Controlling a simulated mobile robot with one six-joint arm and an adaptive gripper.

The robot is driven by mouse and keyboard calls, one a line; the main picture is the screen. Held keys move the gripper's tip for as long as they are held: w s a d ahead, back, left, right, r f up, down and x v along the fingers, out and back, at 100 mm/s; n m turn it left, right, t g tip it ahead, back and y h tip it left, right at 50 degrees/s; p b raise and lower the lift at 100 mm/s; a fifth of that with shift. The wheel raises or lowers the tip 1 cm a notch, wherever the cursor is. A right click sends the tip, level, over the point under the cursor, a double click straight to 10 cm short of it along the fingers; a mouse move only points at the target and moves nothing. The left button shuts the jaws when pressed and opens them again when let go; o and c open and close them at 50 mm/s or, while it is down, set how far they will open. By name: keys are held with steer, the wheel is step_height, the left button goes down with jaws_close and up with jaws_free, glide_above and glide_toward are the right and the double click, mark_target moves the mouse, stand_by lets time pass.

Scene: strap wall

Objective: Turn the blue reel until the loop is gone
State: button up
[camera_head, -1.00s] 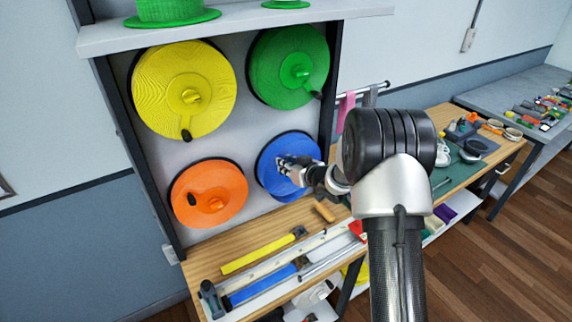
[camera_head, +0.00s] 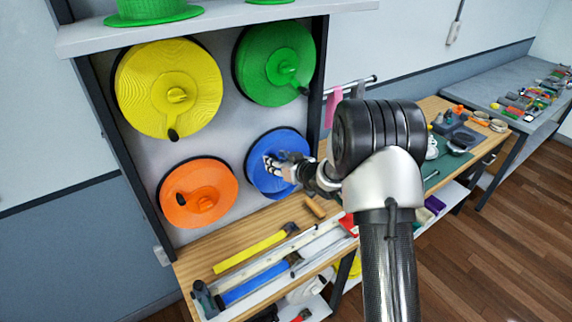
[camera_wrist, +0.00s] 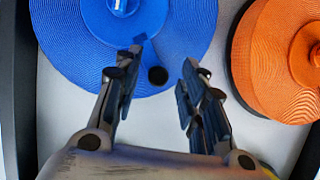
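The blue reel (camera_head: 283,188) is at the lower right of the reel panel, right of the orange reel. It fills the upper left of the wrist view (camera_wrist: 70,45), with its hub (camera_wrist: 122,6) at the top edge. A dark crank knob (camera_wrist: 157,75) stands at the reel's rim. My gripper (camera_wrist: 162,60) is open, with one finger on each side of the knob and gaps visible. In the head view my gripper (camera_head: 272,166) is in front of the reel and hides part of its face. I cannot make out a loop of strap in either view.
Yellow (camera_head: 150,80) and green (camera_head: 262,75) reels hang above. The wooden bench (camera_head: 200,250) below holds a yellow strip (camera_head: 250,253), a blue strip (camera_head: 255,283) and tools.

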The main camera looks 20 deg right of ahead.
steer(key=v, duration=1.1)
steer(key=shift+s, duration=0.2)
